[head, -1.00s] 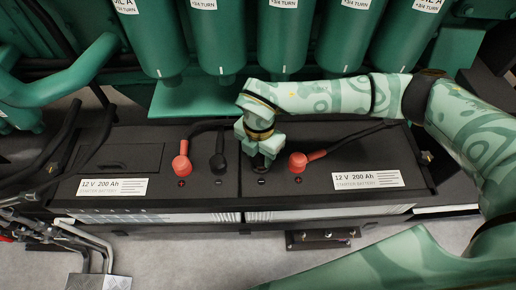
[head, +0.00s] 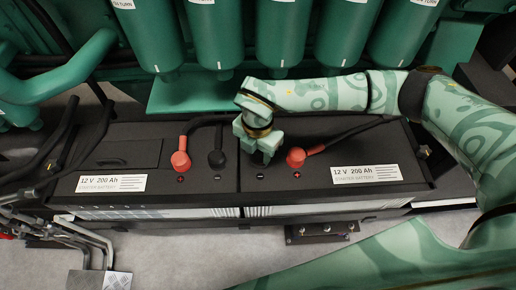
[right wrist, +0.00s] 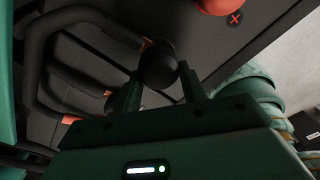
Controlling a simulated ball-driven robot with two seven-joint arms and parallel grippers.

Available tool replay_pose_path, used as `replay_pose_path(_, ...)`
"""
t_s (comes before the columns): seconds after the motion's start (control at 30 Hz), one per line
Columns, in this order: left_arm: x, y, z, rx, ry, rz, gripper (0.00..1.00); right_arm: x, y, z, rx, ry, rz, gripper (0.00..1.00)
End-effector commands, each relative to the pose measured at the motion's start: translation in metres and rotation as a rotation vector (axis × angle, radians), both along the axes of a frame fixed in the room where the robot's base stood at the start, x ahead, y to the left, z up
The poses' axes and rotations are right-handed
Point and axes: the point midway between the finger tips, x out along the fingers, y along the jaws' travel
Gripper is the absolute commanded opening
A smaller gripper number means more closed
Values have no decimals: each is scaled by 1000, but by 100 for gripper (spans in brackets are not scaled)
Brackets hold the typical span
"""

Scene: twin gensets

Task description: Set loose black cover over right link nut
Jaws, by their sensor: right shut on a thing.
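My right gripper (head: 259,152) comes down over the inner end of the right battery (head: 330,192), above its minus mark and left of the red cover (head: 295,157). It is shut on the black cover, a round black cap (right wrist: 158,66) between its fingertips in the right wrist view. In the head view the gripper mostly hides this cap. The right link nut cannot be seen; whether the cap touches it cannot be told. Another black cover (head: 217,158) sits on the left battery. My left gripper is not in view.
A red cover (head: 180,160) with a cable stands on the left battery (head: 110,206). Green filters (head: 280,35) hang close behind the batteries. Black cables and hoses run at the left. Grey floor lies in front.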

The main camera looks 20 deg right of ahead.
Motion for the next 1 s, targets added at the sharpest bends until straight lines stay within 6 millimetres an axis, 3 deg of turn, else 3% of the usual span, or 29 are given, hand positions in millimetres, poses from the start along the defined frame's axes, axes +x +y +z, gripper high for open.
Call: replay_pose_path(1.0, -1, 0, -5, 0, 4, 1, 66, 0, 0, -20, 0, 0, 1, 20)
